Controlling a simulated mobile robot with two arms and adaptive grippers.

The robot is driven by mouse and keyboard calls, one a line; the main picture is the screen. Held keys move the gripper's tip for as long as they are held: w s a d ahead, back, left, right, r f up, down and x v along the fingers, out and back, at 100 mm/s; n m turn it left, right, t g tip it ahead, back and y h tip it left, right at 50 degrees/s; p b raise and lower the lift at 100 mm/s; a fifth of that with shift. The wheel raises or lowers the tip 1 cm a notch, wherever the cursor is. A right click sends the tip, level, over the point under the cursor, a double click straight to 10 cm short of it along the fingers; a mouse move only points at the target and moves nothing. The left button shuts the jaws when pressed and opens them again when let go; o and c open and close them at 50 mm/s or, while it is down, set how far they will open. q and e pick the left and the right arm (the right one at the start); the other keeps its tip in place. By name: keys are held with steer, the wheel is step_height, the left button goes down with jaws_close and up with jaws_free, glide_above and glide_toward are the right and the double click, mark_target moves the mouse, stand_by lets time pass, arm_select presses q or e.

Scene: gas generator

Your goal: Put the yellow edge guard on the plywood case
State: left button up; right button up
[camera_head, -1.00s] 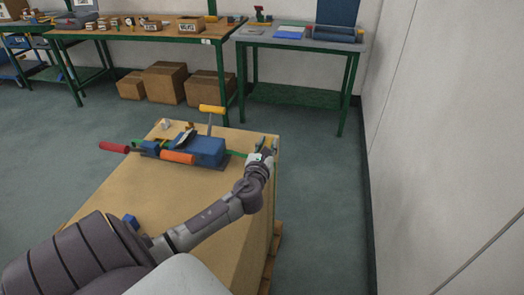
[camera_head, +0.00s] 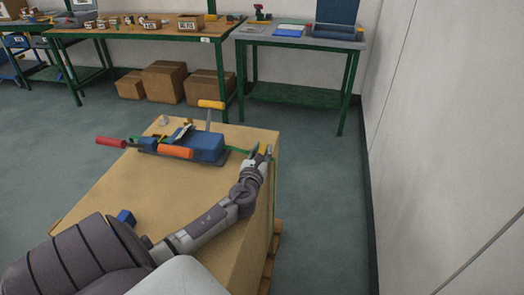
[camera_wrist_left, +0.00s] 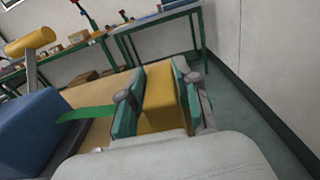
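My left gripper (camera_head: 262,152) is at the top right edge of the case, by the strap. In the left wrist view its fingers (camera_wrist_left: 160,98) are shut on the yellow edge guard (camera_wrist_left: 162,108), which fills the gap between the pads. The strap (camera_wrist_left: 88,113) leads up to the left finger there. Whether the guard touches the case is hidden. My right gripper is not in view.
A blue strapping tool (camera_head: 205,147) with orange (camera_head: 175,152), red (camera_head: 111,142) and yellow (camera_head: 211,104) handles lies on the case, left of my gripper. A small blue block (camera_head: 127,217) is near my arm. Workbenches (camera_head: 290,38) stand behind; a wall (camera_head: 440,130) is at the right.

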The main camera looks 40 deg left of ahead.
arm_select(q)
steer(key=shift+o, duration=1.3)
steer(key=shift+r, duration=0.15)
steer(key=v, duration=1.2)
steer(key=shift+r, duration=0.1)
